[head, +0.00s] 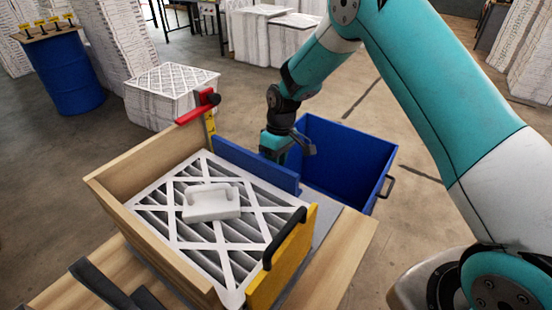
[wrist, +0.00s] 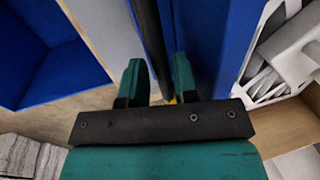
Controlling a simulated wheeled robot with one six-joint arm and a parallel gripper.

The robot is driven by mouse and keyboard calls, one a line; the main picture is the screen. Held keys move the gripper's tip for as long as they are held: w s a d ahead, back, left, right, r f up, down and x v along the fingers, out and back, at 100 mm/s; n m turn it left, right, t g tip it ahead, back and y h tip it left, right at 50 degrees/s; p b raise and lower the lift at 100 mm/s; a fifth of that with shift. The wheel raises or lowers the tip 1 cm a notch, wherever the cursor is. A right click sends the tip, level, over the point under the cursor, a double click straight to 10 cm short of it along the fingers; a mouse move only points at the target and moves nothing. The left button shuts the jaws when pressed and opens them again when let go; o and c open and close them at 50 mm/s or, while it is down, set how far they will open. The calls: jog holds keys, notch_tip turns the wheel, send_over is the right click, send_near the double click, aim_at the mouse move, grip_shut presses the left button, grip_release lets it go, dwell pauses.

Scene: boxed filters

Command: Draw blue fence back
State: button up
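The blue fence (head: 255,165) stands upright along the far right side of the wooden box, beside a pleated filter (head: 190,235) with a white handle block (head: 210,202) on top. My gripper (head: 285,152) is down at the fence's outer side. In the wrist view the blue fence (wrist: 212,45) runs along the right. A dark bar (wrist: 150,40), seemingly the fence's handle, lies between my two spread fingers (wrist: 158,80). I see no clear contact of both fingers with it. The fingertips are partly hidden in the head view.
A blue bin (head: 345,155) stands just beyond the fence. A yellow fence (head: 283,262) with a black handle stands at the near right side of the filter. A red clamp (head: 200,106) sits at the box's far corner. Stacked filters and a blue drum (head: 62,75) stand behind.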

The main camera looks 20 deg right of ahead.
jog(key=shift+f, duration=0.1)
grip_shut()
jog(key=w+d+b, duration=0.1)
jog(key=w+d, duration=0.4)
jog(key=d, duration=0.1)
jog(key=shift+d+b, duration=0.4)
grip_release()
jog(key=shift+d, duration=0.1)
jog(key=shift+s+a, duration=0.1)
jog(key=shift+a, duration=0.2)
